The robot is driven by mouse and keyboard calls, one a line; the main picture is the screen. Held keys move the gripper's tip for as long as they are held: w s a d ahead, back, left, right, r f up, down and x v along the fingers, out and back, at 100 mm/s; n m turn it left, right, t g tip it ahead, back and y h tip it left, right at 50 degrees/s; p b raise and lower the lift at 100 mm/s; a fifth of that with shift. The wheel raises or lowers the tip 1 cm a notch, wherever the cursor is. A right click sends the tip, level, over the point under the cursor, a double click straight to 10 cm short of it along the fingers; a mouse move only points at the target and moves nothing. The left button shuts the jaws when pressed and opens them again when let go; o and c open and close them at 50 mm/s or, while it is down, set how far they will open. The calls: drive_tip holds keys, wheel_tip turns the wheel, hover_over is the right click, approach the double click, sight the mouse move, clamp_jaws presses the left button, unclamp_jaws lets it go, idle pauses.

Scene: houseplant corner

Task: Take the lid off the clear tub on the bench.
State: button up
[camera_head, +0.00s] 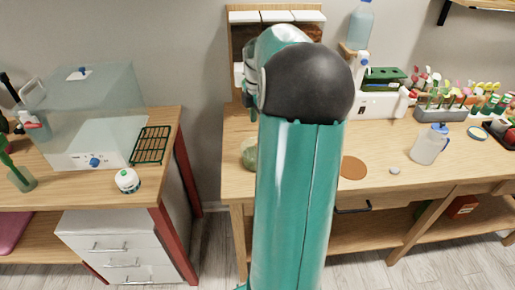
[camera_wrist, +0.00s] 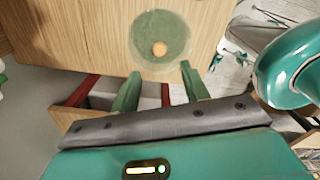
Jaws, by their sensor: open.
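The clear tub (camera_wrist: 143,60) is round, greenish and see-through, and stands on the wooden bench at the top of the wrist view. Its lid (camera_wrist: 160,22) looks clear, with a small orange-tan knob (camera_wrist: 159,48) in the middle. In the head view only the left part of a pale green round tub (camera_head: 248,153) shows, as my arm covers the rest. My gripper (camera_wrist: 160,71) is open, its two green fingers apart and pointing towards the near side of the tub. Nothing is between the fingers. In the head view my gripper is hidden behind my arm.
On the right bench (camera_head: 215,170) are a brown disc (camera_head: 353,167), a grey pebble (camera_head: 394,170) and a blue-lidded jug (camera_head: 428,146). Flower racks (camera_head: 455,100) stand behind. A floor gap separates the left table (camera_head: 160,185), with a clear box (camera_head: 85,110) and white jar (camera_head: 127,181).

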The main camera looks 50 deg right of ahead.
wheel_tip(320, 180, down, 8)
drive_tip(key=shift+s+d+f, duration=0.1)
idle(0.4)
drive_tip(key=shift+c, duration=0.3)
clamp_jaws()
